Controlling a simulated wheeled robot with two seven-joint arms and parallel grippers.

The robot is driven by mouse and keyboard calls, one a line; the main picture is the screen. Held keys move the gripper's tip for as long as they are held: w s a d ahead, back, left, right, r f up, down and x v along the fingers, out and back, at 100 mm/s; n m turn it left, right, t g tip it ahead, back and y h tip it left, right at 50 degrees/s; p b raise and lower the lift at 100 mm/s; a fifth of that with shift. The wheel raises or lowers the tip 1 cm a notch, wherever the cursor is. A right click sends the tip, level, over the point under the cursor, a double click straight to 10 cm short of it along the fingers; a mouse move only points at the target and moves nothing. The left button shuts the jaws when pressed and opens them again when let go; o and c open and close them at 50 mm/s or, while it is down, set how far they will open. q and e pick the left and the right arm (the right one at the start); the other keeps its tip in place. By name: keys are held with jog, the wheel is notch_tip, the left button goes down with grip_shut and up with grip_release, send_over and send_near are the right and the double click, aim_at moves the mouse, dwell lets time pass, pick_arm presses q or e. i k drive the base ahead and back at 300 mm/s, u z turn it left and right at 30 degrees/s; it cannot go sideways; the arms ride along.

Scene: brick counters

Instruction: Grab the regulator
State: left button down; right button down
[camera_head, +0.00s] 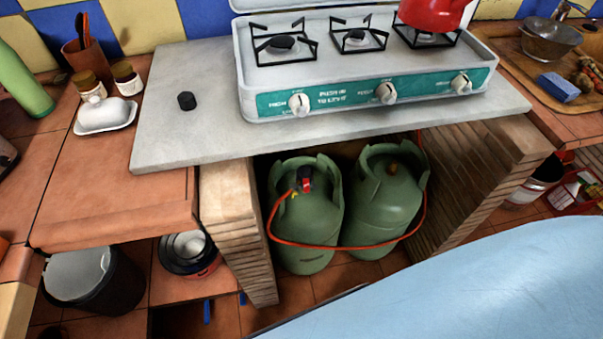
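The regulator (305,179), a small red and dark piece, sits on top of the left green gas cylinder (308,228), inside its collar. An orange hose (345,247) runs from it, loops across the front of both cylinders and goes up at the right. The right green gas cylinder (378,200) stands beside it with a brownish cap on its valve. Both stand upright on the floor in the recess under the stone counter. Neither of my grippers is in view.
Brick pillars (237,225) flank the recess, and the counter slab (205,140) overhangs it. A white stove (365,65) with a red kettle (432,12) stands above. A black bin (95,280) is at lower left. A pale blue surface (480,285), unidentified, fills the lower right foreground.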

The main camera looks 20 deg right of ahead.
aim_at(303, 171)
jog(key=k, duration=1.3)
jog(key=z, duration=0.65)
jog(key=i, duration=1.45)
jog(key=u, duration=0.8)
